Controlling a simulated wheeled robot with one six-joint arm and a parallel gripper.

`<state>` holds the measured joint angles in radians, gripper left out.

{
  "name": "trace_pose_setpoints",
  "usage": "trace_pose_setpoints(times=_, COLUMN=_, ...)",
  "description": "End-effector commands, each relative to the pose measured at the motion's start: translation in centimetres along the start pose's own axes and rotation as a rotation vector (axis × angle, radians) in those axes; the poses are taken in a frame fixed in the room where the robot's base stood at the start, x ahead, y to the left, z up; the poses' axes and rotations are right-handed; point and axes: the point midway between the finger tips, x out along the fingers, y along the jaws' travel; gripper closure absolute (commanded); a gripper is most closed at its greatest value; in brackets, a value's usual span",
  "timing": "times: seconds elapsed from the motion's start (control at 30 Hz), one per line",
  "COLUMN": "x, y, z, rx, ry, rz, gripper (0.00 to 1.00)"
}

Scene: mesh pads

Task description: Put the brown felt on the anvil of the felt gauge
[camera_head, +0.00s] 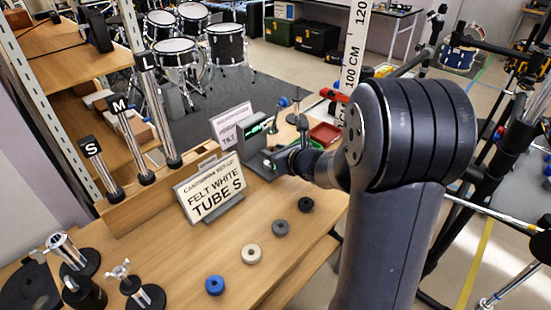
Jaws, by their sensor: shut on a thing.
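The felt gauge (253,136), a dark grey box with a green lit display, stands at the back of the wooden table. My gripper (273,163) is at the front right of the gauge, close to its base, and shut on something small. The held thing is mostly hidden and too small to make out. No brown felt shows among the loose felts on the table. The gauge's anvil is not clearly visible behind my gripper, so I cannot tell whether the held thing touches it.
Blue (215,285), white (251,253), grey (280,228) and black (306,204) felts lie in a row. Tubes S (100,170), M (132,140) and L (160,115) stand at left. A red tray (324,134) lies behind my wrist.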

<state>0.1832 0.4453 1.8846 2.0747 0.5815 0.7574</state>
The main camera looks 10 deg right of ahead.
Motion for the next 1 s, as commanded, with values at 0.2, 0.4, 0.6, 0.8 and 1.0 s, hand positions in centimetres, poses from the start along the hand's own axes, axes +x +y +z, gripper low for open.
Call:
trace_pose_setpoints(times=0.2, x=0.8, y=-0.1, z=-2.2, rx=0.001, ry=0.000, rz=-0.001, gripper=0.85)
trace_pose_setpoints(times=0.4, x=0.8, y=-0.1, z=-2.1, rx=0.000, ry=0.000, rz=-0.001, gripper=0.85)
trace_pose_setpoints(times=0.6, x=0.9, y=-0.1, z=-2.5, rx=0.001, ry=0.000, rz=-0.001, gripper=0.63)
trace_pose_setpoints(times=0.8, x=0.9, y=-0.1, z=-2.4, rx=0.000, ry=0.000, rz=-0.001, gripper=0.46)
trace_pose_setpoints(times=1.0, x=0.9, y=-0.1, z=-2.4, rx=0.000, ry=0.000, rz=-0.001, gripper=0.43)
